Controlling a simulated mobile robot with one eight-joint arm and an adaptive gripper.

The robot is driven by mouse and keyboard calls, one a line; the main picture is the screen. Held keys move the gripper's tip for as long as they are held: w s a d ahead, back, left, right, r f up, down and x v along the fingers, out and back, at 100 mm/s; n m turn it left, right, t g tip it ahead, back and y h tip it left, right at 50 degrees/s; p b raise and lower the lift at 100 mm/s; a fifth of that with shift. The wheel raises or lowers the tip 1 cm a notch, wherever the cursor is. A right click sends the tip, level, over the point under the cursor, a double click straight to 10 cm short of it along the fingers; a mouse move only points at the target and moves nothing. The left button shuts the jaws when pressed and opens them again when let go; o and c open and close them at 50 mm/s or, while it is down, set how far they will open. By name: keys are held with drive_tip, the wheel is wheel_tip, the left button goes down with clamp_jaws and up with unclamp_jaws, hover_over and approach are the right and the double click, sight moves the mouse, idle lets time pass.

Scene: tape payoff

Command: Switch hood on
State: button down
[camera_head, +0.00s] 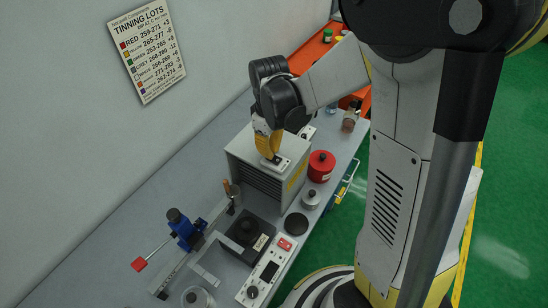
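The hood appears to be the grey box (241,151) with a louvred front, standing on the bench. A small light switch plate (283,165) with a dark part sits on its top. My gripper (270,157) points down at this plate, its yellow fingers close together and apparently shut. The fingertips are at or just above the plate; I cannot tell if they touch it. They hide part of the plate, so the switch position cannot be read.
A red canister (321,164), a small metal pot (311,199) and a dark round disc (296,224) stand right of the box. A white control unit (264,275) with a red switch and a blue clamp (184,229) are nearer. A wall sign (147,50) hangs behind. Green floor lies right.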

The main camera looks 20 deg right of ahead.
drive_tip(key=shift+f+b, duration=0.5)
drive_tip(key=shift+f, duration=0.1)
drive_tip(key=shift+r+p, duration=2.4)
drive_tip(key=shift+r, duration=1.2)
drive_tip(key=shift+f, duration=0.1)
drive_tip(key=shift+s+f+m+t+b, duration=0.25)
drive_tip(key=shift+s+m+t+b, duration=0.1)
drive_tip(key=shift+b, duration=0.9)
drive_tip(key=s+f+m+t+b, duration=0.6)
drive_tip(key=s+f+b, duration=0.3)
drive_tip(key=b, duration=1.1)
drive_tip(key=s, duration=0.3)
